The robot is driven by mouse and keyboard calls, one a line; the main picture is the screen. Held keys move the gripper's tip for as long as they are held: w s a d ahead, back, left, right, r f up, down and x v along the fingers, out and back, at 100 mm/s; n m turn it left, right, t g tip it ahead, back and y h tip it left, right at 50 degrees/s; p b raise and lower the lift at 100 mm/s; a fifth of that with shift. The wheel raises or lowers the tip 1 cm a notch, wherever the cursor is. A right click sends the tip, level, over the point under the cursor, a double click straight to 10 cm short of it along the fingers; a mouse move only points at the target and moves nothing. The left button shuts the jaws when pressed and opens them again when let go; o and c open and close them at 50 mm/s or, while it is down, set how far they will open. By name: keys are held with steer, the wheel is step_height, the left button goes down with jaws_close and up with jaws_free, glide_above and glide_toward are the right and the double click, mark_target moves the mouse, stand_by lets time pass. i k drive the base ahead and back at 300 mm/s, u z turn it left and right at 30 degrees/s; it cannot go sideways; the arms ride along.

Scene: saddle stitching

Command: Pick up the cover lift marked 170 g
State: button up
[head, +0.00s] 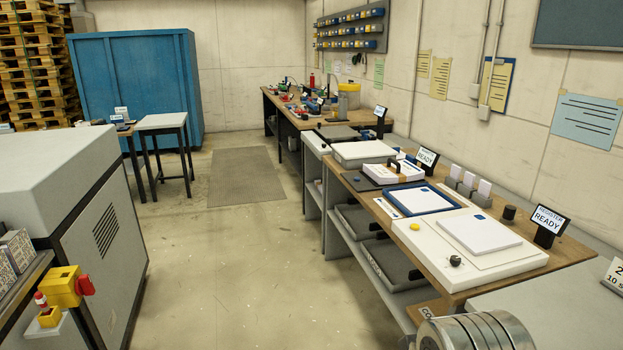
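No 170 g mark is legible in the head view, so I cannot tell which stack is the cover lift. Another white sheet or stack with a blue mark (480,234) lies on a white board (425,240) nearer to me. Three small upright white cards in grey holders (468,184) stand behind. My gripper is not in view.
The wooden bench (570,250) runs along the right wall, with a "REGISTER READY" screen (548,219) and another "READY" screen (427,158). Metal ringed cylinders (470,332) stand at bottom right. A grey machine (75,190) fills the left. The floor between (245,270) is clear.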

mark_target(402, 171)
steer(key=z, duration=0.1)
steer(key=i, duration=1.65)
steer(key=u, duration=0.6)
steer(key=i, duration=1.45)
steer(key=u, duration=0.05)
